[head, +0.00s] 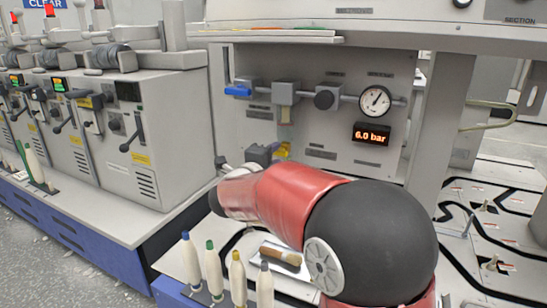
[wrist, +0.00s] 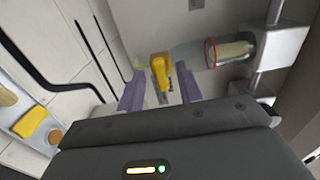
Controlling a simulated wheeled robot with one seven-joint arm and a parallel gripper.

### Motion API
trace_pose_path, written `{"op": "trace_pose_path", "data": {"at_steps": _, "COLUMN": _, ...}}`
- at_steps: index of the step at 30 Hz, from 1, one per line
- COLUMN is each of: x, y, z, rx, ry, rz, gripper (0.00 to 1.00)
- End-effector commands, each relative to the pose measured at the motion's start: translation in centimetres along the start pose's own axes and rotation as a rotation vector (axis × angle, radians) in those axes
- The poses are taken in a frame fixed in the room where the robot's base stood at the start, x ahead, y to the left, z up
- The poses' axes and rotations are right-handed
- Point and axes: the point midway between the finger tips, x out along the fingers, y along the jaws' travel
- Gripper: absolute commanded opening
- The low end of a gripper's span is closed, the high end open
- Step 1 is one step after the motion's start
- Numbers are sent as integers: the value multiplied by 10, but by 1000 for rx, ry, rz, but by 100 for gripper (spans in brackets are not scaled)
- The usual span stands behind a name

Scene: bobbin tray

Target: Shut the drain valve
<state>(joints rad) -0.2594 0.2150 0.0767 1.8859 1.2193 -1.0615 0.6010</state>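The drain valve shows as a small yellow lever (wrist: 163,68) at the end of a clear bowl (wrist: 190,55) in the wrist view. In the head view the yellow lever (head: 283,151) sits low on the grey panel, below the bowl (head: 286,116). My gripper (wrist: 159,88) is open, with one finger on each side of the lever's line. The lever lies between or just beyond the fingertips; I cannot tell whether a finger touches it. In the head view my gripper (head: 262,154) is partly hidden behind my red arm.
Upright bobbins (head: 238,278) stand in front, beside a tray with a brown-handled brush (head: 280,257).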

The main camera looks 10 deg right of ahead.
Motion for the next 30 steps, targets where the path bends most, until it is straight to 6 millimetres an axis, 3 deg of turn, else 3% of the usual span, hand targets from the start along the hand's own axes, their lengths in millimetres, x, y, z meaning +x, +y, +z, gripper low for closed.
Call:
{"op": "trace_pose_path", "data": {"at_steps": 7, "x": -10, "y": 0, "z": 0, "rx": 1, "ry": -1, "rz": -1, "gripper": 35}}
{"op": "trace_pose_path", "data": {"at_steps": 19, "x": -71, "y": 1, "z": 0, "rx": 1, "ry": -1, "rz": 0, "gripper": 35}}
{"op": "trace_pose_path", "data": {"at_steps": 30, "x": -78, "y": 0, "z": 0, "rx": 0, "ry": 0, "rz": 0, "gripper": 35}}
